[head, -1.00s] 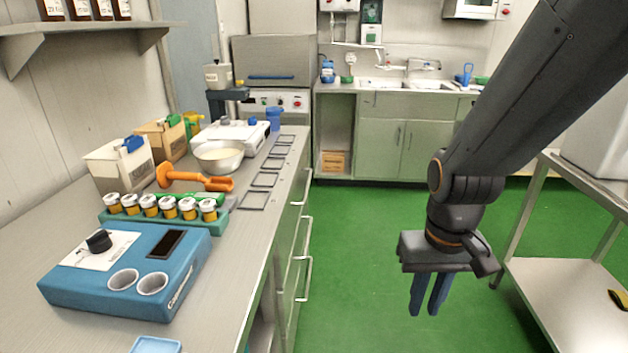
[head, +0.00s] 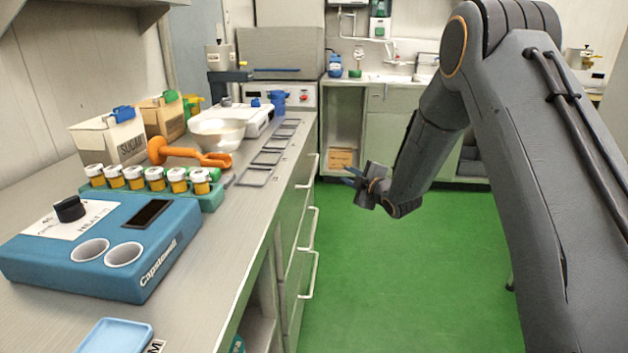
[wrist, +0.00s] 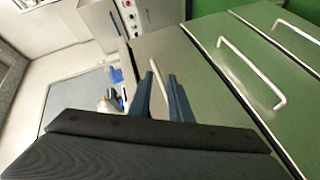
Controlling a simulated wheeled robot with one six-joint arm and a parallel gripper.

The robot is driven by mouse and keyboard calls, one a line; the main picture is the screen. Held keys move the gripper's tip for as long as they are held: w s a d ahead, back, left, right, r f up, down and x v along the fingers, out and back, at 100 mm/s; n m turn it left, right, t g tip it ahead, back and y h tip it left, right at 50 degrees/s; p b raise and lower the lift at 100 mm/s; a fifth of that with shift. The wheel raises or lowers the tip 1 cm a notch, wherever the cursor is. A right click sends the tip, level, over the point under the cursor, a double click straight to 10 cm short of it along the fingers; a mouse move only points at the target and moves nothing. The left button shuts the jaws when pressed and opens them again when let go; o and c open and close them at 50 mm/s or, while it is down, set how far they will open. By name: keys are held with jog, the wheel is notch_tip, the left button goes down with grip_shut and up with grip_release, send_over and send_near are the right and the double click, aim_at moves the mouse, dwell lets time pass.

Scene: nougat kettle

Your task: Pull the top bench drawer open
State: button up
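The top bench drawer's pale bar handle (head: 308,172) is on the green bench front, just below the worktop edge. The drawer looks flush with the front. My gripper (head: 346,175) is to the right of this handle in the head view, its blue fingers pointing left at the bench. In the wrist view my gripper (wrist: 160,76) has its fingers apart, and the top drawer handle (wrist: 159,82) shows in the gap between them. The head view shows a gap between the fingertips and the handle. Nothing is held.
Two lower drawer handles (head: 313,230) (head: 311,275) stick out below. The worktop holds a blue heater (head: 110,240), capped jars (head: 155,179), an orange tool (head: 185,153) and a white bowl (head: 217,135). The green floor (head: 400,290) beside the bench is clear.

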aim_at(314, 168)
jog(key=w+a+n+y, duration=0.2)
jog(key=a, duration=0.2)
jog(key=w+a+f+n+y+b, duration=0.1)
jog(key=w+a+n+y, duration=0.1)
jog(key=a, duration=0.2)
jog(key=w+a+n+y+b, duration=0.1)
jog(key=w+a+n+y, duration=0.1)
jog(key=w+a, duration=0.1)
jog(key=shift+w+a+f, duration=0.1)
jog(key=shift+a+f, duration=0.25)
jog(key=shift+a, duration=0.05)
grip_shut()
